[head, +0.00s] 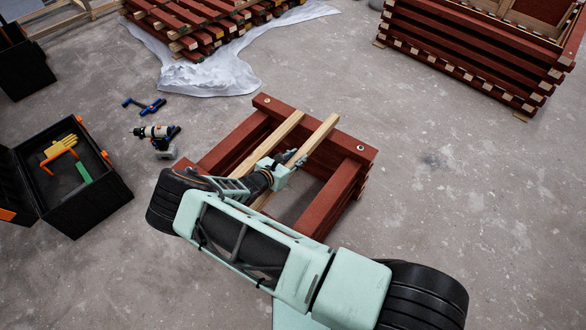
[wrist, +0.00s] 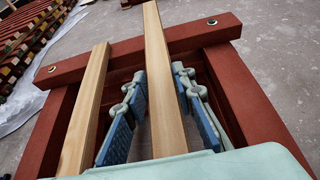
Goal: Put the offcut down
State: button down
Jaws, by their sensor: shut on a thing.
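Two pale bare-wood lengths show over a red timber frame (head: 345,185). My gripper (head: 287,168) is shut on the right-hand one, which I take as the offcut (head: 322,134). In the wrist view the offcut (wrist: 160,65) runs lengthwise between my blue-padded fingers (wrist: 168,105) and passes over the frame's far red beam (wrist: 120,58). I cannot tell whether it touches the beam. The other pale length (head: 285,128) lies to its left, roughly parallel and apart; it also shows in the wrist view (wrist: 86,110). My arm hides their near ends.
A black toolbox (head: 100,205) stands open at left. A drill (head: 158,138) and a blue clamp (head: 145,105) lie on the floor. Red batten stacks stand at the back left (head: 195,22) and back right (head: 465,50). Concrete floor is clear right of the frame.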

jog(key=shift+s+a+f, duration=0.1)
jog(key=shift+a+f, duration=0.25)
jog(key=shift+f, duration=0.1)
jog(key=shift+a+f+b, duration=0.2)
jog(key=shift+f+b, duration=0.5)
jog(key=shift+f, duration=1)
jog(key=shift+f, duration=0.15)
jog(key=c, duration=1.6)
grip_release()
jog(key=shift+s, duration=0.1)
jog(key=shift+r, duration=0.25)
jog(key=p+v, duration=0.2)
jog(key=v, duration=1)
jog(key=shift+f+p, duration=0.1)
jog(key=shift+p, duration=0.2)
